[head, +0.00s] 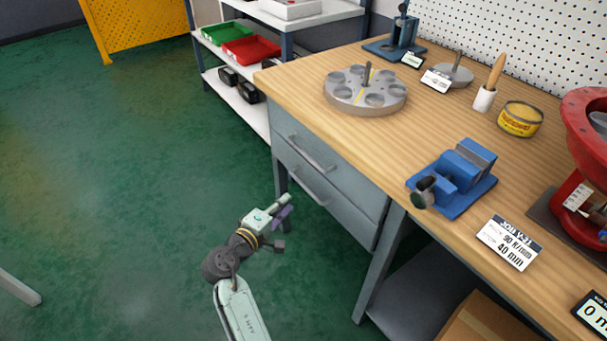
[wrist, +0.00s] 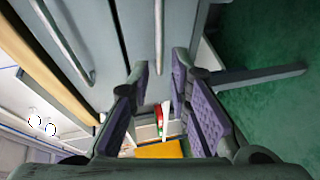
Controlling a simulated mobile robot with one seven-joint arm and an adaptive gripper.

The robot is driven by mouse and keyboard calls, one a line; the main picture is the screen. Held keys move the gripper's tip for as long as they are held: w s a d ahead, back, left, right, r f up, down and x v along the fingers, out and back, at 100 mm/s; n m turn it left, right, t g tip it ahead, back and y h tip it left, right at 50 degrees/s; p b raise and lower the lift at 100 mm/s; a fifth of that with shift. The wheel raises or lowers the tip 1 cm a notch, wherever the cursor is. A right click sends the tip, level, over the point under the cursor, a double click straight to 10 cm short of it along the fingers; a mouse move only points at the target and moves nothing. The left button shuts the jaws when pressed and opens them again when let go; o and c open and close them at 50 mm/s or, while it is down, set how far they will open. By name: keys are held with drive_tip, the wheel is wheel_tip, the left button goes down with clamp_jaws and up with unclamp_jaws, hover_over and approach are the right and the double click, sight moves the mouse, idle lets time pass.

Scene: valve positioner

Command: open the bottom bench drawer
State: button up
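The bottom bench drawer (head: 350,217) is a grey front under the top drawer (head: 343,174), and both look closed. Its bar handle (head: 311,186) is near my gripper (head: 287,206), which is in front of the drawer, slightly lower and to the left in the head view. In the wrist view, my gripper (wrist: 158,72) is open with purple finger pads apart and nothing between them. The bottom handle (wrist: 158,38) shows beyond the gap between the fingertips. The top drawer handle (wrist: 68,45) shows to the left. I cannot tell whether a finger touches the handle.
The wooden bench top (head: 290,80) overhangs the drawers and holds a round plate with cups (head: 365,95) and a blue vise (head: 453,185). A bench leg (head: 380,265) stands right of the drawers. A shelf rack (head: 255,107) stands behind. Green floor (head: 130,180) is clear at left.

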sight(303, 187)
drive_tip(key=p+x, duration=0.1)
drive_tip(key=x, duration=0.9)
drive_tip(key=shift+w+d+f+p, duration=0.1)
drive_tip(key=shift+w+d+p, duration=0.1)
drive_tip(key=shift+d+p, duration=0.1)
clamp_jaws()
